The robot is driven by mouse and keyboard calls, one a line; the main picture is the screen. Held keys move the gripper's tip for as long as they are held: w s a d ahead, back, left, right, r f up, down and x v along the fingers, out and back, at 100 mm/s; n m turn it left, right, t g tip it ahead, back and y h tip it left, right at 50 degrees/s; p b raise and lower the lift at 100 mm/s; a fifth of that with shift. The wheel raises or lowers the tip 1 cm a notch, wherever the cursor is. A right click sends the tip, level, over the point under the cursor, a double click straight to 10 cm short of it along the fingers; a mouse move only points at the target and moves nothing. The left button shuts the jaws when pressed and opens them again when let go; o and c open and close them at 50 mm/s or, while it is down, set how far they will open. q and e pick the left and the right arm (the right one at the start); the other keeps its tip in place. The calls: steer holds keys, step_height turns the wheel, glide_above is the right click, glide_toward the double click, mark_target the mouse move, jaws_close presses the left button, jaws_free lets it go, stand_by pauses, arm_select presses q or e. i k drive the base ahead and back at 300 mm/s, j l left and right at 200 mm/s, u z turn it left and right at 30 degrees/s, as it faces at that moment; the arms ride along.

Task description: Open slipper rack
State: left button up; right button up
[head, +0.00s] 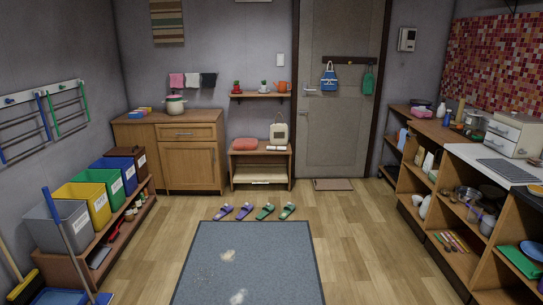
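No thing in view is clearly marked as the slipper rack. A white wall board (42,93) on the left wall carries a blue barred frame (17,135) and a green barred frame (70,117). Both frames seem to hang down along the wall; I cannot tell whether they fold. A low wooden bench (246,157) with a light lower shelf stands at the back wall. A purple pair of slippers (234,212) and a green pair of slippers (276,212) lie on the floor in front of it. Neither of my grippers is in view.
A wooden shelf (120,215) with several colored bins stands along the left wall, with a blue-handled broom (66,232) in front. A wooden cabinet (190,165) stands at the back left. A counter (460,139) runs along the right. The grey mat (250,260) and floor around it are mostly free.

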mark_target(253, 174)
steer(key=i, duration=2.9)
steer(key=i+l, duration=0.1)
steer(key=i, duration=2.8)
steer(key=j+u, duration=0.05)
steer(key=j, duration=0.05)
